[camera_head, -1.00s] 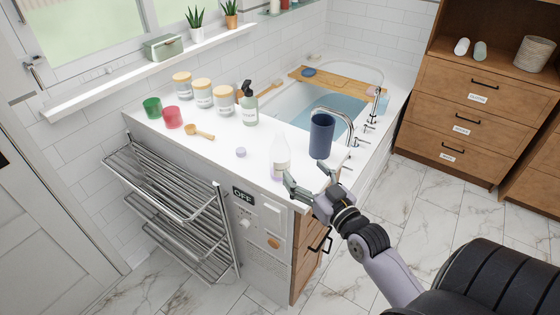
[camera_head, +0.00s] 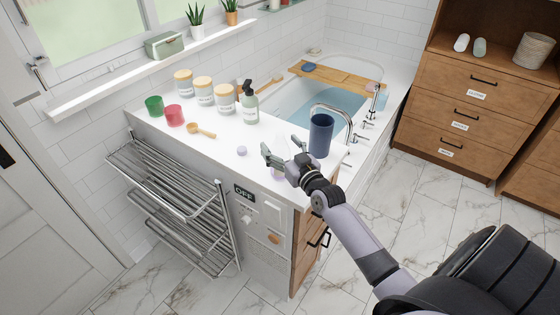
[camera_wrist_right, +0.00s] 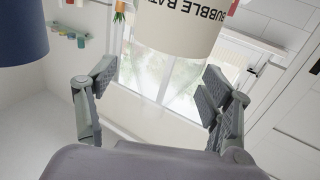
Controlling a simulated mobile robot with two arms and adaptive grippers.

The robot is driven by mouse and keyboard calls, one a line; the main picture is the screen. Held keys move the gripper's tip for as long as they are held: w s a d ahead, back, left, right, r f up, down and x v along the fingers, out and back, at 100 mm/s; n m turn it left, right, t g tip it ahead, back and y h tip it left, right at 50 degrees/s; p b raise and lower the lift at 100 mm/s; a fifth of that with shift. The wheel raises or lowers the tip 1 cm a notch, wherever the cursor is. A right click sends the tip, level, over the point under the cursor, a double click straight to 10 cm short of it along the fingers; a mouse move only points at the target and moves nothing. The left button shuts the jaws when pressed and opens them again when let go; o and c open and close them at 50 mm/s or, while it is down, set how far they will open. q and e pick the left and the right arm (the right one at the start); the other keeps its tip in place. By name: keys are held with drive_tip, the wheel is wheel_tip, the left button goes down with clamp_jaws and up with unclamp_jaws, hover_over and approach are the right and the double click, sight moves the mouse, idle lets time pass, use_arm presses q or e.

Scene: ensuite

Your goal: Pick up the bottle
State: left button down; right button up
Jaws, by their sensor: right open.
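In the right wrist view, a cream bottle with upside-down "BUBBLE BAT" lettering (camera_wrist_right: 180,30) shows at the top. It lies between the lines of the spread fingers of my right gripper (camera_wrist_right: 150,85), which is open. I see no clear contact between fingers and bottle. A green pump bottle (camera_head: 250,107) stands farther back on the counter. My left gripper is not in view.
A dark blue cup (camera_head: 320,137) stands close on the right of the gripper; it also shows in the wrist view (camera_wrist_right: 20,32). A small purple item (camera_head: 241,151), a wooden scoop (camera_head: 201,131) and lidded jars (camera_head: 203,92) are to the left. The bathtub (camera_head: 285,102) is behind.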

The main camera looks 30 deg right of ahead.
drive_tip(key=shift+w, duration=0.35)
drive_tip(key=shift+s, duration=0.1)
drive_tip(key=shift+c, duration=0.9)
drive_tip(key=c, duration=1.6)
